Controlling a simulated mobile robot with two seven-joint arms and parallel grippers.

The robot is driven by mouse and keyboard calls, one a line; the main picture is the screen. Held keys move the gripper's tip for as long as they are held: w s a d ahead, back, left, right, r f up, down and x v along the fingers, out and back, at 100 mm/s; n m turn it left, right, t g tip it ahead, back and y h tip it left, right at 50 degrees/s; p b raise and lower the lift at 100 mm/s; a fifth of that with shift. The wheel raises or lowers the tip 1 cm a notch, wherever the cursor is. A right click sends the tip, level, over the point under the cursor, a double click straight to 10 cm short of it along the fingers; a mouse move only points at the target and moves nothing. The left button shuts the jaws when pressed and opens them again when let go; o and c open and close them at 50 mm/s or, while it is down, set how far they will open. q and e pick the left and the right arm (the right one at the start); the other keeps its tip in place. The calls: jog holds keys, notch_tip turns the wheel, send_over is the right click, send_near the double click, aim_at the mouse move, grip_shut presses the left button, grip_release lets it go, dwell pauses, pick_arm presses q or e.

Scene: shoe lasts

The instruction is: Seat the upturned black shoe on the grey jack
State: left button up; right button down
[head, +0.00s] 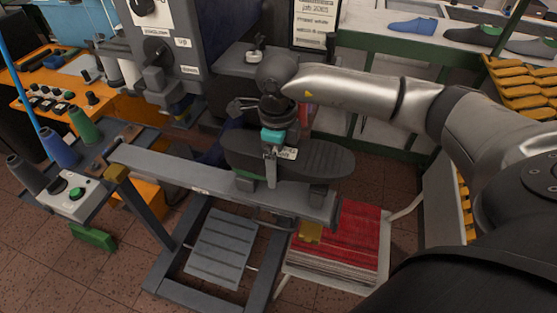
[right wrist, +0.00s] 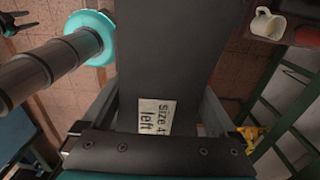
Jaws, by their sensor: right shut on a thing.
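The upturned black shoe (head: 325,158) is sole up, with a green edge low at its left end. It lies along and directly over the right part of the grey jack (head: 180,178), a long bar with upright supports. Whether the shoe rests on the supports or hangs just above them, I cannot tell. My right gripper (head: 271,165) reaches down from above and is shut on the shoe near its middle. In the right wrist view the dark sole (right wrist: 160,60) fills the middle, with a "Size 4 left" label (right wrist: 154,117). My left gripper is not in view.
A dark machine (head: 190,45) stands behind the jack. A control box with a green button (head: 77,193) and thread cones (head: 58,145) are at left. A stool with a red striped cover (head: 350,235) stands below right. A rack with other shoes (head: 412,26) is behind.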

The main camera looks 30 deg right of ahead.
jog(key=shift+w, duration=0.1)
dwell(0.7)
grip_release()
jog(key=shift+f, duration=0.2)
notch_tip(320, 180, up, 16)
jog(key=shift+f+b, duration=0.2)
jog(key=shift+b, duration=0.25)
dwell(0.3)
